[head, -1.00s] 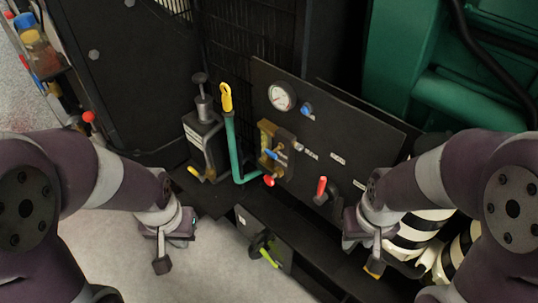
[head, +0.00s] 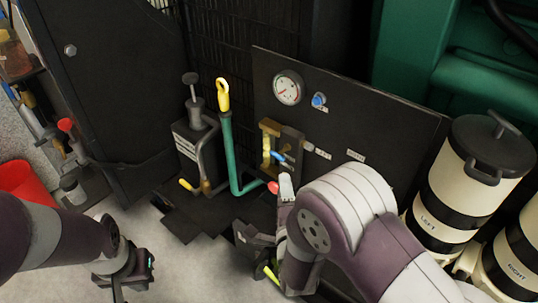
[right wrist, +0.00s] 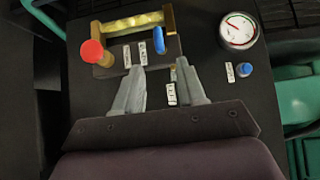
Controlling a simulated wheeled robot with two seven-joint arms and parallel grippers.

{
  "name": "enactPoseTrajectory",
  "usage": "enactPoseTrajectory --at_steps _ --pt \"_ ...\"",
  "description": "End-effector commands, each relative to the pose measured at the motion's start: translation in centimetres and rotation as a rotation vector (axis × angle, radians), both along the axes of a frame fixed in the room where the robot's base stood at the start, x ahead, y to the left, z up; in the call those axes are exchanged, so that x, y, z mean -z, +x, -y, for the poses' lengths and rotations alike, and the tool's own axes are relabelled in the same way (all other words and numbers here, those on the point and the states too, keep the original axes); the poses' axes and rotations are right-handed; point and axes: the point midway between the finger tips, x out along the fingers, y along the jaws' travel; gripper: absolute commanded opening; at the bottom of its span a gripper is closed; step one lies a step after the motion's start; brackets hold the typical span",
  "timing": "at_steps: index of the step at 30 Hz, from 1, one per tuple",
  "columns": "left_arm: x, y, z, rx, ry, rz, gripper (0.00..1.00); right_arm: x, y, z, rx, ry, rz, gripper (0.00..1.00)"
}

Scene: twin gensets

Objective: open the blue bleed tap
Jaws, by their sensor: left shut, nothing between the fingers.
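A small blue lever (head: 281,156) sits on a brass block on the black panel (head: 385,122). It shows in the right wrist view as a blue handle (right wrist: 159,40), beyond my right fingertips. A round blue knob (head: 319,100) sits beside the gauge, and it also shows in the wrist view (right wrist: 243,70). The labels are too small to read surely. My right gripper (right wrist: 160,67) is open and empty, its fingers pointing at the panel just short of the blue lever. In the head view my right arm partly hides it. My left gripper (head: 122,285) is shut and empty, low over the floor.
A red knob (right wrist: 92,51) stands left of the blue lever in the wrist view. A teal pipe with yellow handle (head: 223,95) and a hand pump (head: 196,135) stand left of the panel. White-and-black canisters (head: 440,205) stand at the right.

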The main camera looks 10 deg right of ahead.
Motion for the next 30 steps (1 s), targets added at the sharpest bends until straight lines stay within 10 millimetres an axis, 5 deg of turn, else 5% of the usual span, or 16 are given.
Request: enactPoseTrajectory --at_steps 15,26,27,30 --pt "0.1 0.0 0.0 0.000 0.000 0.000 0.00 0.1 11.0 1.4 0.000 0.003 -0.003 0.40" --pt "0.1 0.0 0.0 0.000 0.000 0.000 0.00 0.1 12.2 1.5 -0.002 0.001 -0.005 0.40" --pt "0.1 0.0 0.0 0.000 0.000 0.000 0.00 0.1 12.1 1.5 -0.002 0.002 -0.005 0.37" --pt "0.1 0.0 0.0 0.000 0.000 0.000 0.00 0.1 12.1 1.5 -0.002 0.002 -0.005 0.04"
